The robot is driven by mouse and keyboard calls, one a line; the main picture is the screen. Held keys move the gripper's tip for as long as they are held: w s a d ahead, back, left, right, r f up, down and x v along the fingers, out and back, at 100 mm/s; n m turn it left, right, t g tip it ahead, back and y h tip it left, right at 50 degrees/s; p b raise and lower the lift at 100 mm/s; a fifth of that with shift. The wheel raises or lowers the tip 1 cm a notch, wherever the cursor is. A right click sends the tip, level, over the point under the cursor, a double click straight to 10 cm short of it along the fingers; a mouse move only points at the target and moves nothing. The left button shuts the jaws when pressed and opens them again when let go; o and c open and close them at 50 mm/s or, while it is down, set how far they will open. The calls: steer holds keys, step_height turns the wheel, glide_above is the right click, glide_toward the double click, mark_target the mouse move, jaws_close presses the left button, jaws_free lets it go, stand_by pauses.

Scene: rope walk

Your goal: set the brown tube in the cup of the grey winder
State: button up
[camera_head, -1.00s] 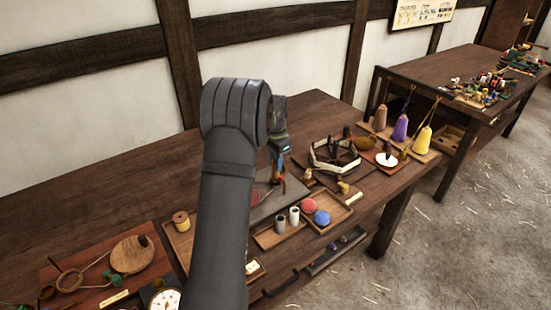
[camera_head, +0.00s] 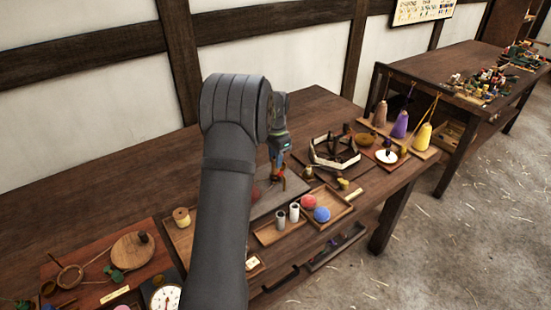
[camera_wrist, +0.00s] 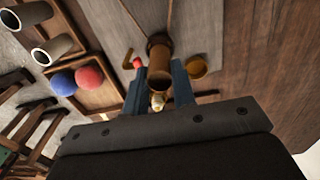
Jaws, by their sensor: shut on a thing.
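The brown tube (camera_wrist: 160,58) is between the two blue fingers of my gripper (camera_wrist: 158,88) in the wrist view, and the gripper is shut on it. In the head view my gripper (camera_head: 279,172) is above the grey board, left of the white-and-dark frame, with an orange-brown shape at its fingertips. A small brass-coloured cup (camera_wrist: 196,67) is to the right of the tube in the wrist view, apart from it. I cannot pick out the grey winder for certain; my arm and gripper hide part of the board.
Two pale tubes (camera_head: 287,214) stand in a tray in front of my gripper. Red and blue balls (camera_head: 314,209) sit in the tray to their right. The white-and-dark frame (camera_head: 333,153) and several cones (camera_head: 400,124) stand further right. The table's back left is clear.

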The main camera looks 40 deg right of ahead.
steer(key=shift+f, duration=0.9)
steer(key=shift+f, duration=0.1)
stand_by(0.3)
steer(key=o, duration=1.3)
steer(key=shift+c, duration=0.2)
steer(key=shift+r, duration=4)
